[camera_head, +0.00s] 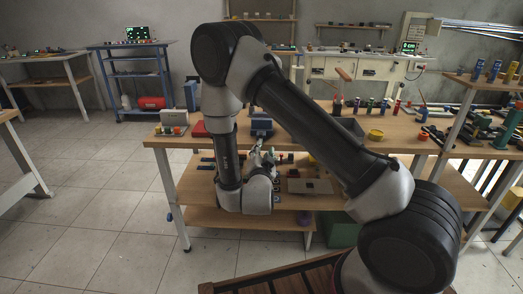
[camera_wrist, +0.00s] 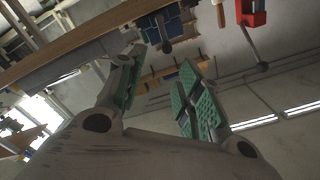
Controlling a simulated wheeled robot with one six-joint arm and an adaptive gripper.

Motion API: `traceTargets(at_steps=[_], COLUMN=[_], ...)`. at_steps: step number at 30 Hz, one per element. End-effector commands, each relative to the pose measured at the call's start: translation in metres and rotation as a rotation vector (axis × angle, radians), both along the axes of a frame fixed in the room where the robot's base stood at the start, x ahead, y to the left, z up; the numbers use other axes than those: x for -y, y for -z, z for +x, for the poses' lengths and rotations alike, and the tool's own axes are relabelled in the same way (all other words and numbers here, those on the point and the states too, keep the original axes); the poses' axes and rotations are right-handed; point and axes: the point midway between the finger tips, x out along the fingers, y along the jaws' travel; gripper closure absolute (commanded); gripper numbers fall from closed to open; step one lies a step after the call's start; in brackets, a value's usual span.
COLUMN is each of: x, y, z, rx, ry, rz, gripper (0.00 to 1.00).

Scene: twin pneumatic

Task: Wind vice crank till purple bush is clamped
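A blue block-like device (camera_head: 262,125), which looks like the vice, sits at the front edge of the wooden workbench. A blue body (camera_wrist: 176,22) with a dark knob or rod in front also shows at the top of the wrist view, beyond my fingertips. My gripper (camera_head: 262,158) is in front of the bench, just below the blue device. In the wrist view my gripper (camera_wrist: 158,72) has its green-padded fingers apart, with nothing seen between them. It appears clear of the blue device. The crank is not clearly made out, and I cannot identify the purple bush in either view.
Open tiled floor (camera_head: 95,210) is at the left.

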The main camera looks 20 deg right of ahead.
Motion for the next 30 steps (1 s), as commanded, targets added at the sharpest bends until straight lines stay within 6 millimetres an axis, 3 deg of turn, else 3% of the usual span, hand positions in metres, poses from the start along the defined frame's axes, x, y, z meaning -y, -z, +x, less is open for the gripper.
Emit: traceTargets(at_steps=[2, 7, 12, 15, 20, 30], x=[0.008, 0.007, 0.0, -0.001, 0.003, 0.02], y=[-0.003, -0.004, -0.003, -0.002, -0.001, -0.001], z=[0.013, 0.03, 0.04, 0.041, 0.05, 0.101], rx=[0.0, -0.116, -0.239, -0.285, -0.31, -0.308], ry=[0.019, 0.017, 0.002, -0.003, -0.002, -0.002], rz=[-0.033, -0.388, -0.751, -0.883, -0.949, -0.946], gripper=[0.64, 0.64, 0.64, 0.64, 0.64, 0.64])
